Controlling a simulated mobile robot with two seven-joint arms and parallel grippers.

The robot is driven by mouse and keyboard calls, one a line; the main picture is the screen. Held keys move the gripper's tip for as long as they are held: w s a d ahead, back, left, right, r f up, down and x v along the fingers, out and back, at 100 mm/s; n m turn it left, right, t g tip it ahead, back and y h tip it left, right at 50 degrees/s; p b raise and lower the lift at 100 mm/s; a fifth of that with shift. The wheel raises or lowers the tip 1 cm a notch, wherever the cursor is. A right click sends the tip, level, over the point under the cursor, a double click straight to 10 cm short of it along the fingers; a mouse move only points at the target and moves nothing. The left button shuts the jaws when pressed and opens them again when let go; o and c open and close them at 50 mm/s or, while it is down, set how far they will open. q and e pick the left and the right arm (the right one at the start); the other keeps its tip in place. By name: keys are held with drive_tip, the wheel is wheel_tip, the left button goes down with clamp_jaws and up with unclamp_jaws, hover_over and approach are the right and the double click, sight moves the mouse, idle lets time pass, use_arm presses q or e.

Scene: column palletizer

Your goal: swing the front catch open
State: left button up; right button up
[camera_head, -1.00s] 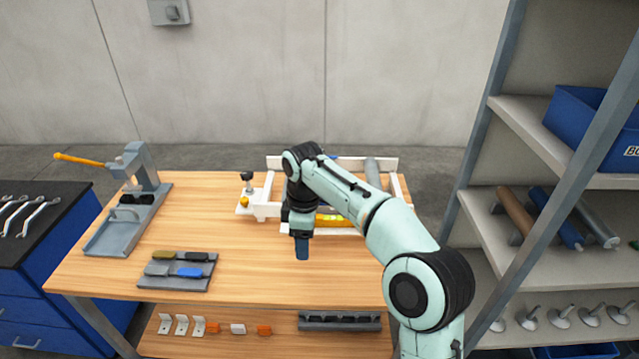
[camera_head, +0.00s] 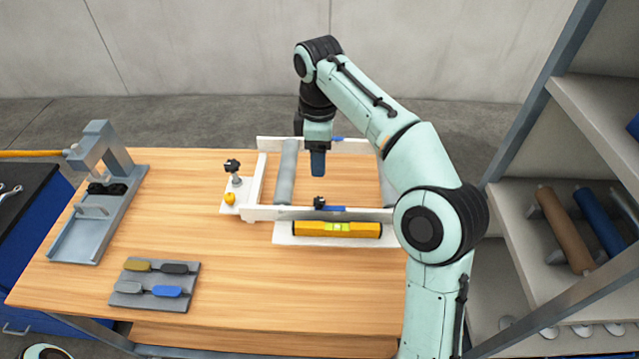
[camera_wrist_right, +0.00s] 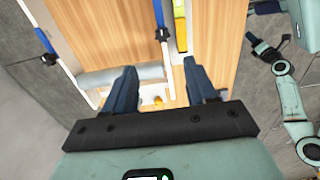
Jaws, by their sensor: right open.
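The front catch is a blue bar (camera_head: 349,209) with a black knob (camera_head: 320,203) on the front rail of a white frame (camera_head: 262,213). The bar lies along the rail. In the right wrist view the front catch (camera_wrist_right: 161,33) shows above the fingertips, beside the yellow level. My right gripper (camera_head: 318,172) points down over the frame, behind the front rail, open and empty. Its two fingers (camera_wrist_right: 160,82) are apart in the wrist view, with no contact on the catch. My left arm shows small at the right of the wrist view; its gripper (camera_wrist_right: 272,48) is too small to read.
A second blue catch (camera_wrist_right: 42,40) is on the back rail. A grey roller (camera_head: 287,170) crosses the frame's left side. A yellow level (camera_head: 337,229) lies in front. A grey press (camera_head: 100,200) and a tool pad (camera_head: 155,284) stand left. A shelf (camera_head: 540,215) is right.

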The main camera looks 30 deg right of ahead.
sight(319, 200)
drive_tip(key=f+b, duration=0.1)
drive_tip(key=f, duration=0.3)
drive_tip(key=f+b, duration=0.1)
drive_tip(key=f, duration=0.3)
drive_tip(key=f+b, duration=0.1)
drive_tip(key=f, duration=0.3)
drive_tip(key=shift+s+a+b, duration=0.1)
drive_tip(key=shift+s+b, duration=0.15)
drive_tip(key=shift+b, duration=0.1)
drive_tip(key=shift+f, duration=0.5)
use_arm(q)
drive_tip(key=s+f, duration=0.4)
drive_tip(key=f, duration=0.1)
drive_tip(key=shift+s+f+g, duration=0.2)
drive_tip(key=shift+s+g, duration=0.1)
drive_tip(key=shift+s, duration=0.1)
drive_tip(key=shift+a, duration=0.1)
use_arm(e)
drive_tip(key=c, duration=1.1)
